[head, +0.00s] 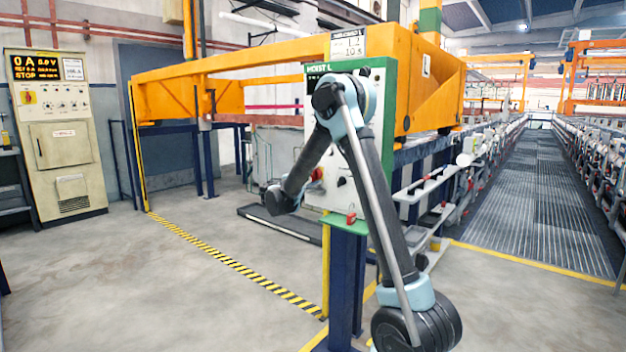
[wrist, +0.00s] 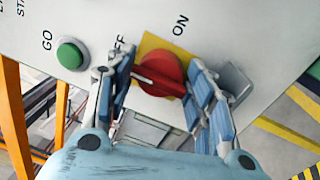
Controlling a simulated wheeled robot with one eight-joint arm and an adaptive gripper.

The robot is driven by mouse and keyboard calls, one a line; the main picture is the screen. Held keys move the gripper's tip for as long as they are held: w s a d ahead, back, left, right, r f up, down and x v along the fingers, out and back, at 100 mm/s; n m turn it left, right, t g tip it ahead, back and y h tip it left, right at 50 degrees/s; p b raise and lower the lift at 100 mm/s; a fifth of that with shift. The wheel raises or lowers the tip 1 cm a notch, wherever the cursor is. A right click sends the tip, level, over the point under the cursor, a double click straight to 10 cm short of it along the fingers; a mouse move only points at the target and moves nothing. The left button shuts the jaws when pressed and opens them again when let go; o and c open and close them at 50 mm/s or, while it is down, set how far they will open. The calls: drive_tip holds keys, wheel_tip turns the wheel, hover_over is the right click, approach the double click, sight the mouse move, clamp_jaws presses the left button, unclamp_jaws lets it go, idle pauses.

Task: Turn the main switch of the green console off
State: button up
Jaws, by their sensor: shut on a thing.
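The green console (head: 384,120) stands on a dark blue post in the head view, with a white front panel partly hidden by my arm. Its main switch, a red rotary knob (wrist: 163,74) on a yellow plate, is at the centre of the wrist view; red also shows on the panel in the head view (head: 317,174). An ON label and a partly covered OFF label lie above it. My gripper (wrist: 160,70) has its blue-padded fingers on both sides of the knob, shut on it. I cannot tell which label the knob points to.
A green GO button (wrist: 72,54) sits left of the switch. A cream rectifier cabinet (head: 88,150) stands at the far left. An orange hoist beam (head: 270,62) crosses behind the console. Yellow-black floor tape (head: 235,265) runs across the open floor at left.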

drive_tip(key=shift+a+f, duration=0.1)
drive_tip(key=shift+f, duration=0.1)
drive_tip(key=o, duration=0.9)
drive_tip(key=shift+f, duration=0.1)
drive_tip(key=v, duration=1.2)
drive_tip(key=shift+w, duration=0.1)
